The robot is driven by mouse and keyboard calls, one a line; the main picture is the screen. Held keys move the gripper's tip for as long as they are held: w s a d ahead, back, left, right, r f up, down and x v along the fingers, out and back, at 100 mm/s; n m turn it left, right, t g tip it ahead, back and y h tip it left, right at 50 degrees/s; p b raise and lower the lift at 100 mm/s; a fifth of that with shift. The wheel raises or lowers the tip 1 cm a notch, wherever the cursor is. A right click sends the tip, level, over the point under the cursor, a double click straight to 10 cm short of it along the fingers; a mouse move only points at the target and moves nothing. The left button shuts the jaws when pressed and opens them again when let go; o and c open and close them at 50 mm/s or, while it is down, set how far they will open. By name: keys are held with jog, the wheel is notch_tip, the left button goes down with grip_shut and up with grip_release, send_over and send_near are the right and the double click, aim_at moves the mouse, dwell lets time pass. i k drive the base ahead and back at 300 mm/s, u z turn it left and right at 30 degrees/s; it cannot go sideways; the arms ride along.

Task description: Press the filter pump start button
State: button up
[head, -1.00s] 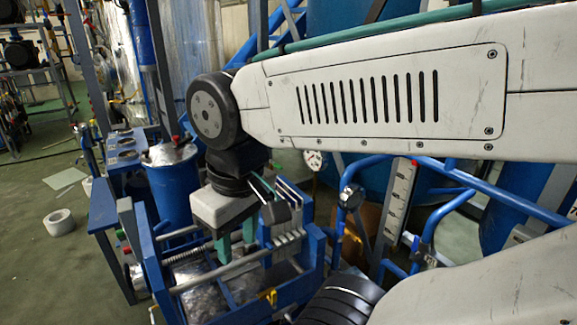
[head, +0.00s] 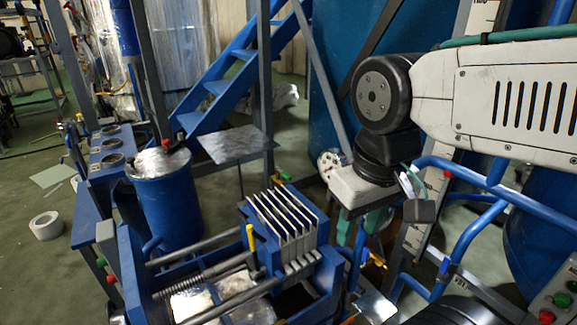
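My gripper (head: 360,225) hangs from the wrist at right of centre, pointing down. Its two teal fingers are apart with nothing seen between them; the tips are partly hidden behind frame parts. A button box (head: 537,304) at the lower right corner bears a green button (head: 562,300) and a red button (head: 546,317). A blue frame at the left edge also carries a green button (head: 111,280) and a red button (head: 120,307). I cannot read which is the filter pump start button. My gripper touches none of them.
The filter press with pale plates (head: 283,220) stands left of my gripper. Blue pipe rails (head: 480,182) run on the right, under my arm. A blue drum (head: 167,205) and a blue staircase (head: 235,75) stand behind.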

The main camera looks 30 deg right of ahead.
aim_at(102, 261)
jog(key=i, duration=0.3)
jog(key=z, duration=0.35)
jog(key=k, duration=0.95)
jog(key=z, duration=0.95)
jog(key=i, duration=0.6)
jog(key=u, duration=2.1)
jog(key=i, duration=0.5)
jog(key=u, duration=0.15)
